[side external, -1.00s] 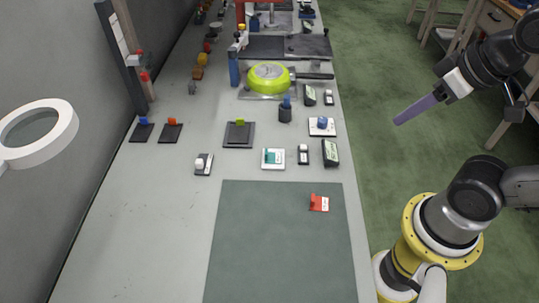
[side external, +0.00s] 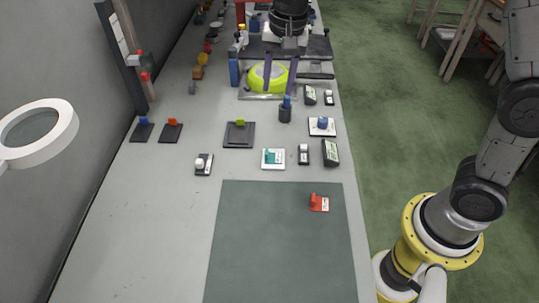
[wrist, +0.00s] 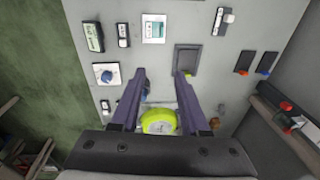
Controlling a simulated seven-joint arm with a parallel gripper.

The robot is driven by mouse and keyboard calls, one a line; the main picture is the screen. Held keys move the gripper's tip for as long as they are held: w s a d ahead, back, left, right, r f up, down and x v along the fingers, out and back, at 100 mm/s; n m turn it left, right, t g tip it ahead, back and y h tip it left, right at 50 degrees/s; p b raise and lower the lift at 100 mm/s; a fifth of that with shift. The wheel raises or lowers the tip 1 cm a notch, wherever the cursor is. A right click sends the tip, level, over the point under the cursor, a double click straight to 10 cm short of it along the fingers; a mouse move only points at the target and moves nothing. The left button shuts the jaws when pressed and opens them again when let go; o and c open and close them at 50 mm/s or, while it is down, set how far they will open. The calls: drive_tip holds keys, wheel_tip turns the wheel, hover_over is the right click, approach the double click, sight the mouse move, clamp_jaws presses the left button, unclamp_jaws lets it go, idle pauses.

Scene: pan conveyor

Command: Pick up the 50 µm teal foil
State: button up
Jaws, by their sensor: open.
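The teal foil piece (side external: 273,158) is a teal tab on a white square plate, lying flat on the grey bench just beyond the green mat. It also shows at the top of the wrist view (wrist: 153,28). The foil's thickness marking is too small to read. My gripper (side external: 279,93) points down above the lime green pan, farther back along the bench than the teal piece. In the wrist view its two purple fingers (wrist: 160,73) are apart with nothing held between them.
The lime green pan (side external: 262,79) is below my gripper. A blue-topped dark cup (side external: 285,112), a blue-knobbed white plate (side external: 322,127), a dark plate with a lime knob (side external: 238,134) and small meters (side external: 330,153) surround the teal piece. A red-tabbed piece (side external: 319,202) lies on the mostly clear mat (side external: 275,250).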

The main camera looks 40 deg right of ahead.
drive_tip(key=g, duration=0.1)
hover_over(266, 151)
wheel_tip(266, 151, down, 7)
drive_tip(key=shift+n, duration=0.3)
drive_tip(key=f, duration=0.6)
drive_tip(key=shift+s+d+f, duration=0.1)
drive_tip(key=shift+s+f, duration=0.15)
drive_tip(key=shift+f, duration=0.1)
drive_tip(key=shift+w+f, duration=0.15)
drive_tip(key=shift+f, duration=2.85)
clamp_jaws()
